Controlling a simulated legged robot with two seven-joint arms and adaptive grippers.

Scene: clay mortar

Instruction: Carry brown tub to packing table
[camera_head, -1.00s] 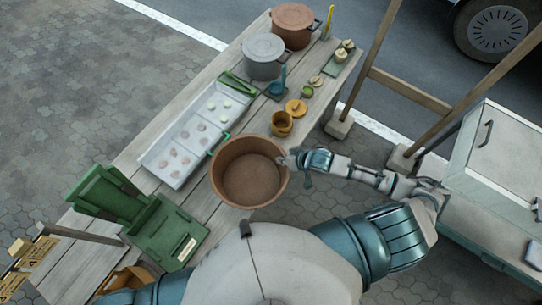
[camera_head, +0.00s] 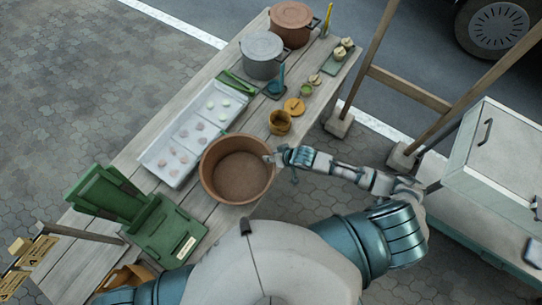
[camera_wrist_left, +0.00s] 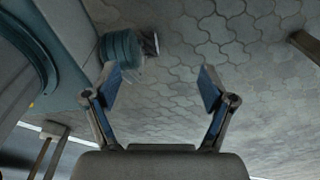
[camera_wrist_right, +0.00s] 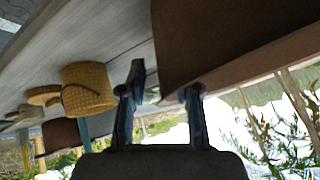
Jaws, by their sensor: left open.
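The brown tub (camera_head: 238,177), round and open at the top, appears empty and upright. In the head view it overlaps the front edge of the wooden table (camera_head: 140,154); I cannot tell whether it rests on it or is held just above. My right gripper (camera_head: 272,160) is at the tub's right rim. In the right wrist view its fingers (camera_wrist_right: 163,88) stand either side of the tub's wall (camera_wrist_right: 215,35), partly closed. My left gripper (camera_wrist_left: 158,88) is open and empty over paving, out of the head view. Which table is the packing table is not clear.
A grey cabinet (camera_head: 500,165) and wooden posts (camera_head: 372,60) are at the right.

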